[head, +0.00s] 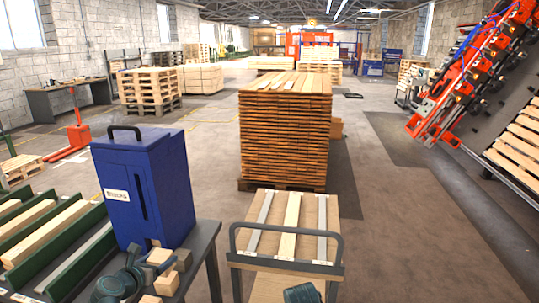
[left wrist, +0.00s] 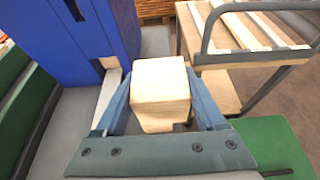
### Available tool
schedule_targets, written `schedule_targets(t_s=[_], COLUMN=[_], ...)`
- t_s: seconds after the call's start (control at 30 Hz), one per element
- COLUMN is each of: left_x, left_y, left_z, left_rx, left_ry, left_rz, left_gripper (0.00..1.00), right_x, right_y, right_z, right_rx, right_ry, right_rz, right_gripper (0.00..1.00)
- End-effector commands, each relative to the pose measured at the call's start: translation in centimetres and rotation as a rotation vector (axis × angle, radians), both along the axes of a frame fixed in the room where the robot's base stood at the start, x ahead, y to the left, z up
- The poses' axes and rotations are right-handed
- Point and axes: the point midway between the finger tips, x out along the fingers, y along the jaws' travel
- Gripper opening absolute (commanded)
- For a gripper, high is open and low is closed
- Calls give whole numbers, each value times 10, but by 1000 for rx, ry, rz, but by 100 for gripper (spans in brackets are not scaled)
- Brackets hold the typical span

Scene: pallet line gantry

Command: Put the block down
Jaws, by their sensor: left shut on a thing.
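My left gripper (left wrist: 160,102) is shut on a pale wooden block (left wrist: 160,85), with one blue finger on each side of it. In the head view my left gripper (head: 142,275) is low at the left, close in front of the blue box, among several small wooden blocks (head: 182,260). The gap under the held block is hidden, so I cannot tell whether it touches anything. A dark teal part, probably of my right arm (head: 302,293), shows at the bottom edge over the cart; its fingers are out of sight.
The tall blue box (head: 125,190) with a black handle stands on a grey table (head: 205,240). A cart (head: 262,262) with boards and a dark rail stands to the right. Green channels (head: 75,245) with boards lie left. A tall plank stack (head: 285,135) stands behind the cart.

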Motion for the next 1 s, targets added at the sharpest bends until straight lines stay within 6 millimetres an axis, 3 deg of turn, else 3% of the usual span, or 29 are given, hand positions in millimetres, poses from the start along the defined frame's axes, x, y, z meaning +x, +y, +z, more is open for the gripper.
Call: schedule_targets(t_s=[0.03, 0.23, 0.7, 0.77, 1.0], left_x=[0, 0, 0, 0, 0], left_y=[0, 0, 0, 0, 0], left_z=[21, 53, 55, 55, 55], left_rx=[0, 0, 0, 0, 0], left_ry=[0, 0, 0, 0, 0], left_rz=[0, 0, 0, 0, 0], left_gripper=[14, 14, 14, 14, 14], right_x=[0, 0, 0, 0, 0], right_y=[0, 0, 0, 0, 0], right_z=[21, 53, 55, 55, 55], right_rx=[0, 0, 0, 0, 0], right_ry=[0, 0, 0, 0, 0], right_rz=[0, 0, 0, 0, 0], right_gripper=[100, 100, 100, 93, 50])
